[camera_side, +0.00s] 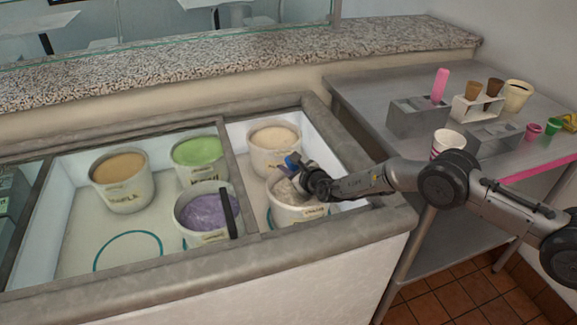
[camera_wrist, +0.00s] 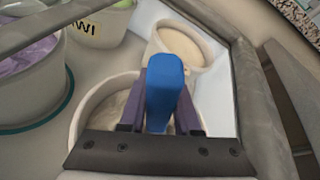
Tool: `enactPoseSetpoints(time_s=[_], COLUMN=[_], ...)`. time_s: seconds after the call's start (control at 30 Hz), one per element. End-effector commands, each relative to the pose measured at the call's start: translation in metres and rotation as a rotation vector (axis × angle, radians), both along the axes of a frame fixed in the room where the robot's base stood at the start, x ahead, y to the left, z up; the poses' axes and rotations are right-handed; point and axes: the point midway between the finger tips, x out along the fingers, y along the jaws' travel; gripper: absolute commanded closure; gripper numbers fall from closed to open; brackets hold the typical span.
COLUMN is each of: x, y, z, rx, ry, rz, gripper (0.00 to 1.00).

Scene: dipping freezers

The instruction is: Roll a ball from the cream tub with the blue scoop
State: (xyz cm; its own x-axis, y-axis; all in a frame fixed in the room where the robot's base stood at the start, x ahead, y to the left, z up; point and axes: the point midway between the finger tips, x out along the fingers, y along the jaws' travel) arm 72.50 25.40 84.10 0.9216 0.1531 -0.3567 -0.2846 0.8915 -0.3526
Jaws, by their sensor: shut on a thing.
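My gripper (camera_side: 304,176) is shut on the blue scoop (camera_side: 291,160). The scoop's blue handle (camera_wrist: 165,88) stands up between the two purple fingers in the wrist view. The gripper is over the front tub (camera_side: 298,214) in the right freezer bay, a white tub with pale off-white ice cream. This tub's rim also shows in the wrist view (camera_wrist: 82,115), around the fingers. The scoop's bowl is hidden, so I cannot tell how deep it sits. Behind it stands another tub (camera_side: 274,160) with pale beige ice cream. I cannot read either label.
A divider (camera_side: 237,180) separates this bay from the left bay, with tan, green (camera_side: 200,152) and purple (camera_side: 207,215) tubs. The freezer rim (camera_side: 365,222) runs close under my arm. On the steel table at right stand cone holders (camera_side: 418,118) and a white cup (camera_side: 448,142).

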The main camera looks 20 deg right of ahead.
Motion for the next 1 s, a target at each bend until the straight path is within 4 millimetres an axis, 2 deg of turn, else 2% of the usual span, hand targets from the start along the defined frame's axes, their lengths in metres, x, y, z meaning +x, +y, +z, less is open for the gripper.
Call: enactPoseSetpoints(time_s=[1.0], x=[0.005], y=[-0.016], z=[-0.002], rx=[-0.002], ry=[0.001], rz=[-0.001], gripper=[1.00])
